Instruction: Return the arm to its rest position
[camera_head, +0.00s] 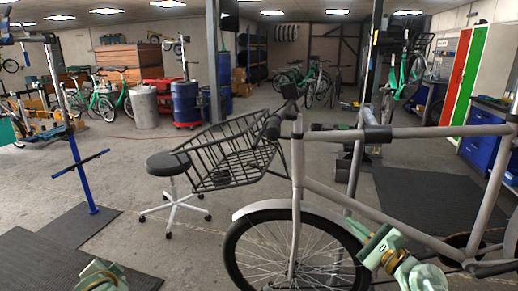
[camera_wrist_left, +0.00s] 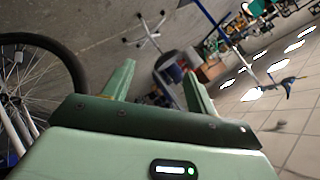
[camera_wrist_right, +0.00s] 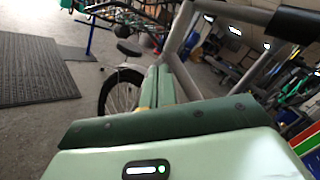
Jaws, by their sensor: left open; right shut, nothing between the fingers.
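My right gripper (camera_head: 362,236) is in front of the cargo bike (camera_head: 341,190) in the head view, near its front wheel and lower frame. In the right wrist view its fingers (camera_wrist_right: 160,86) are together with nothing between them. The bike frame (camera_wrist_right: 178,32) rises just beyond them; I cannot tell whether they touch it. My left arm (camera_head: 101,276) shows only at the bottom left of the head view. In the left wrist view the left gripper (camera_wrist_left: 158,89) has its fingers wide apart and empty. A bike wheel (camera_wrist_left: 45,70) shows to their left.
The cargo bike's front basket (camera_head: 228,152) reaches out over a black stool (camera_head: 168,164). A blue stand (camera_head: 82,170) stands on a dark mat at left. A red and green locker (camera_head: 467,65) and blue drawers (camera_head: 480,150) are at right. Bare floor lies between stand and stool.

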